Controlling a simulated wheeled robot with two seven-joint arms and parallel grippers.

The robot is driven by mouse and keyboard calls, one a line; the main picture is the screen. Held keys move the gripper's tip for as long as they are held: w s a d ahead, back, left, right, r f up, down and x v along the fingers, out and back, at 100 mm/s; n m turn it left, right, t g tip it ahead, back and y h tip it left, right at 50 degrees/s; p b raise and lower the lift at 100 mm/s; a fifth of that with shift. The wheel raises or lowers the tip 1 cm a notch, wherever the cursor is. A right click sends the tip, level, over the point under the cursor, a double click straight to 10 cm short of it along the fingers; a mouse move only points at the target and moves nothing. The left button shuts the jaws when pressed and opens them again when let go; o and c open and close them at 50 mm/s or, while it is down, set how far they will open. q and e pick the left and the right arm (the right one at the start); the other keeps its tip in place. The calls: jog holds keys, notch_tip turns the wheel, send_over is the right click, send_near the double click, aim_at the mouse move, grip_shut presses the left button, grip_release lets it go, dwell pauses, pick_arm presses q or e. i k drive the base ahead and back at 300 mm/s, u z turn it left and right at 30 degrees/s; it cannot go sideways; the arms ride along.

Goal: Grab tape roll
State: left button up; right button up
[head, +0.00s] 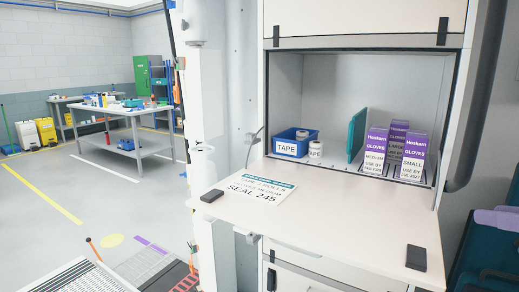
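A blue bin (274,147) labelled TAPE stands at the left inside the open cabinet. I cannot make out either of my grippers, and nothing is seen touching the rolls.
A teal upright panel (356,135) divides the cabinet. Purple-and-white glove boxes (376,150) stand right of it. Dark blocks lie at the shelf's left (211,196) and right (416,258). The shelf's middle is clear. A workbench (133,124) stands far left.

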aim_at(316, 148)
jog(key=u, duration=1.9)
jog(key=i, duration=2.5)
jog(key=z, duration=2.95)
jog(key=i, duration=1)
